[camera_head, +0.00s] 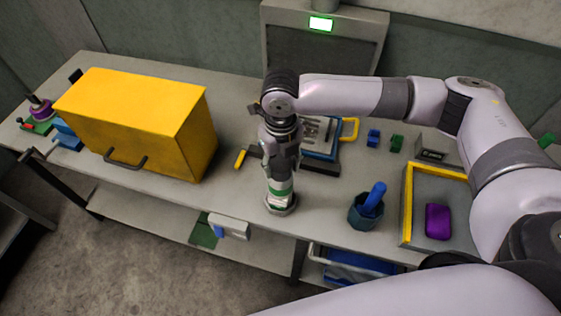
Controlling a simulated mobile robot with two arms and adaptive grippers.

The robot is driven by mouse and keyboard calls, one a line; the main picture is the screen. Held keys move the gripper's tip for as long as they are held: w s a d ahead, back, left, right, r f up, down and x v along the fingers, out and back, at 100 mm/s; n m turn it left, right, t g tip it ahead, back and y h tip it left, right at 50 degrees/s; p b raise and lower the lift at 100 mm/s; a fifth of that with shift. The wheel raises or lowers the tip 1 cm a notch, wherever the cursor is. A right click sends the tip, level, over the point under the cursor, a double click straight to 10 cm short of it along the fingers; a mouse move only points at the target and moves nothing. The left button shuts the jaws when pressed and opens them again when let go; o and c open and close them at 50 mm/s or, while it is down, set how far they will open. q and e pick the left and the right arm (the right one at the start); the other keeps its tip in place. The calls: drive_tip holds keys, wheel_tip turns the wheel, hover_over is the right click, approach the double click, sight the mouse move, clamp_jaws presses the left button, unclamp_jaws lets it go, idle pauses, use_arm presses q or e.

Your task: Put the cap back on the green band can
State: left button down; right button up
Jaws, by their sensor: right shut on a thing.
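The green band can (280,193) stands near the front edge of the bench, in the middle of the head view. It is pale grey with a green band, and its foot is wider. My right gripper (281,174) points straight down over the can, with its fingers at the can's top. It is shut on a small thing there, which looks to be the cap. The fingers hide most of it, so I cannot tell whether the cap touches the can. My left gripper is not in view.
A large yellow box (140,115) stands on the left. A yellow-edged tray (407,205) holds a purple block (438,222). A yellow-handled tool (240,158) lies left of my gripper.

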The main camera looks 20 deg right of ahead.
drive_tip(key=o, duration=0.8)
drive_tip(key=shift+o, duration=0.3)
drive_tip(key=o, duration=0.5)
drive_tip(key=shift+c, duration=0.2)
drive_tip(key=shift+r, duration=0.1)
drive_tip(key=shift+r+p, duration=2.35)
drive_tip(key=shift+p, duration=0.1)
drive_tip(key=shift+r, duration=1.05)
